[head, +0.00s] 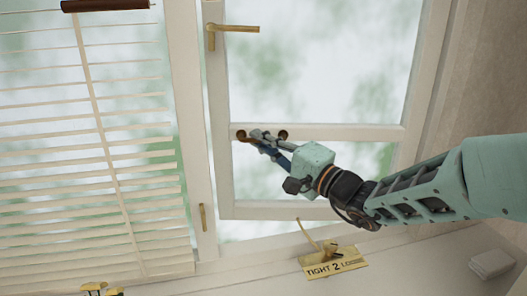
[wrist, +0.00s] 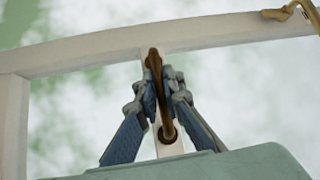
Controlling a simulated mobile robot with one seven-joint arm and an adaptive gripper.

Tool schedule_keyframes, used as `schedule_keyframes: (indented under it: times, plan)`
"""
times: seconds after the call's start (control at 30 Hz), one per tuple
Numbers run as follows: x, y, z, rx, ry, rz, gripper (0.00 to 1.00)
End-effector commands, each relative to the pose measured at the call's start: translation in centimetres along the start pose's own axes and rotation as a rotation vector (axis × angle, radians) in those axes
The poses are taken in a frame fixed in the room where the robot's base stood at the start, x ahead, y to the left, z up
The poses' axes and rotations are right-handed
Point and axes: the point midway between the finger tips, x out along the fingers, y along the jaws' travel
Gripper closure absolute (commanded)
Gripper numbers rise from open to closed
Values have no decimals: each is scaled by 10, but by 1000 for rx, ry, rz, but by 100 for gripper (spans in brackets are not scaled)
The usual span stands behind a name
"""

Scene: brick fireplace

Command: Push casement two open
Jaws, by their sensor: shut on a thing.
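Casement two is a white-framed sash (head: 300,210) with a crossbar and glass panes, on the right of the head view. A strip of outdoors shows below its bottom rail, so it looks ajar; how far is hard to judge. A brown pull handle (wrist: 155,75) is mounted on its crossbar. My gripper (head: 258,138) is at the left part of the crossbar. In the wrist view my gripper (wrist: 162,95) has its two fingers closed on the pull handle, one on each side. A brass lever (head: 235,28) sits higher on the sash's left stile, pointing right.
A brass plate (head: 333,262) reading "TIGHT 2" and partly blurred text lies on the sill, with a brass stay fitting (head: 312,238) above it. White blinds (head: 80,180) cover the left window. A plain wall (head: 490,90) stands at the right.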

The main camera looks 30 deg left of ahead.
Motion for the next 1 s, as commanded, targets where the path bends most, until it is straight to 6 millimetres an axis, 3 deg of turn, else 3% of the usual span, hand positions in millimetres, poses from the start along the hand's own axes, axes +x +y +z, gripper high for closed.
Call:
schedule_keyframes:
  times: [0.2, 0.23, 0.4, 0.7, 0.87, 1.0]
  plan:
    - [-1, 0, -2, 1, 3, 2, 100]
    - [-1, 0, -1, 1, 3, 2, 90]
    - [-1, 0, -1, 1, 1, 1, 75]
    - [-3, 0, 0, 0, 0, 1, 75]
    - [-24, 0, -1, -1, 3, 3, 75]
    - [-54, 0, -2, 0, 5, 3, 75]
